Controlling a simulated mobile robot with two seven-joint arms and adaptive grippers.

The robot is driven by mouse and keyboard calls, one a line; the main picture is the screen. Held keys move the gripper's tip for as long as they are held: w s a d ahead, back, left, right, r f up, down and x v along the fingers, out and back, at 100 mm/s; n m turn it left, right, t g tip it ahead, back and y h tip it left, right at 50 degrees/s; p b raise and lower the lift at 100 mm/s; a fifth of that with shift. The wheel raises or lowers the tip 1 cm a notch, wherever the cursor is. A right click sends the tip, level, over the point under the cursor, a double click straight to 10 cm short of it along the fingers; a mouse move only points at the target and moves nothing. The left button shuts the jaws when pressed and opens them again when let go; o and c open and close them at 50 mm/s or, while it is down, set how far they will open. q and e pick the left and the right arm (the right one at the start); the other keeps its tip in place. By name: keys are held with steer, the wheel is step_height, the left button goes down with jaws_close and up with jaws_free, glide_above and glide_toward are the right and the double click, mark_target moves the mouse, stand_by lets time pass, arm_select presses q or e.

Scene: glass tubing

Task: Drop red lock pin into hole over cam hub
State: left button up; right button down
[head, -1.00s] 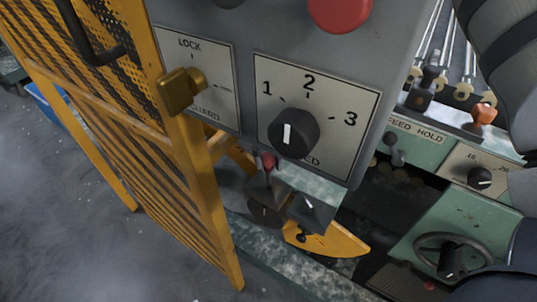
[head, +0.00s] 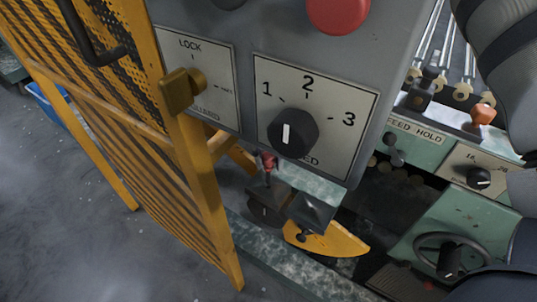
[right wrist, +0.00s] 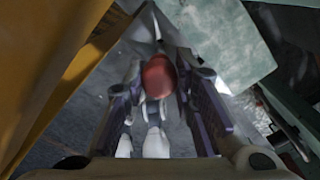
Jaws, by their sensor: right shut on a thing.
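The red lock pin shows its rounded red head (right wrist: 158,74) between the two dark fingers of my right gripper (right wrist: 158,80) in the right wrist view. The gripper is shut on it. In the head view a small red head (head: 267,161) shows just below the dial panel. Dark parts (head: 312,212) lie under it, and I cannot tell which belong to my gripper. A yellow curved plate (head: 328,240) sits below and to the right. I cannot make out the hole or tell the cam hub apart. My left gripper is not in view.
The grey control box with its 1-2-3 dial (head: 293,133) and red button (head: 338,10) overhangs the pin. A yellow mesh guard (head: 150,150) stands close on the left. A green machine with a handwheel (head: 452,258) fills the lower right.

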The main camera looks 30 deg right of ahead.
mark_target(270, 169)
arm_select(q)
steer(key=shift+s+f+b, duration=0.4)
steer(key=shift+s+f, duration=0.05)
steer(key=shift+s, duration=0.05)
arm_select(e)
steer(key=shift+f, duration=1.85)
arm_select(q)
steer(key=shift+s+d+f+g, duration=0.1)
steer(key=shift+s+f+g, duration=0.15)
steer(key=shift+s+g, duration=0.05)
arm_select(e)
steer(key=shift+s+d+f, duration=0.1)
steer(key=shift+f, duration=0.75)
steer(key=shift+s+d+f+b, duration=0.1)
steer(key=shift+f+b, duration=0.25)
steer(key=shift+f, duration=0.2)
steer(key=shift+w+r+p, duration=0.2)
steer(key=shift+r+p, duration=0.15)
steer(key=shift+r, duration=0.7)
steer(key=shift+a+r+p, duration=0.25)
steer(key=shift+r+p, duration=0.05)
steer(key=shift+r, duration=0.9)
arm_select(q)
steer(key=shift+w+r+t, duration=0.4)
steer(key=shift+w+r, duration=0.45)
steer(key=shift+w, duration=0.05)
arm_select(e)
steer(key=shift+r, duration=0.65)
steer(key=shift+f, duration=0.15)
